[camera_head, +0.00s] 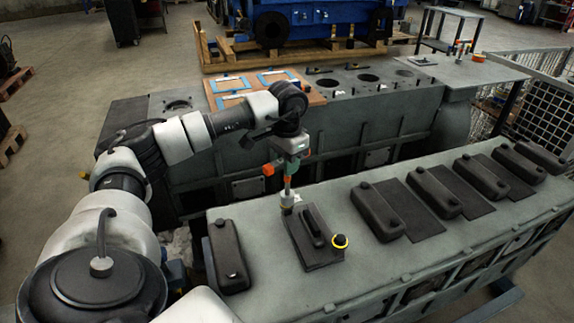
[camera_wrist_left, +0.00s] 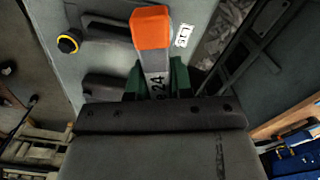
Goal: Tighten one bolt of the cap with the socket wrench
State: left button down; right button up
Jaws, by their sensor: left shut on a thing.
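My left gripper (camera_head: 290,157) is shut on the socket wrench (camera_head: 288,185), which hangs downward from it. In the left wrist view the wrench (camera_wrist_left: 151,30) shows its orange end and grey body between the green fingers of the gripper (camera_wrist_left: 155,82). The wrench's lower end is at the far left corner of a dark cap (camera_head: 316,240) on the grey engine block; I cannot tell whether it is seated on a bolt there. A bolt with a yellow ring (camera_head: 340,241) stands at the cap's near right edge, and shows in the left wrist view (camera_wrist_left: 68,42). My right gripper is not in view.
The grey block (camera_head: 262,215) carries other dark covers, one (camera_head: 228,255) left of the cap and several to the right. Behind it stands a longer block with a brown board (camera_head: 262,88) and blue-edged items. A wire cage (camera_head: 535,120) is at the right.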

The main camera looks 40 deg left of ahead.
pick_arm(q)
jog(key=shift+m, duration=0.6)
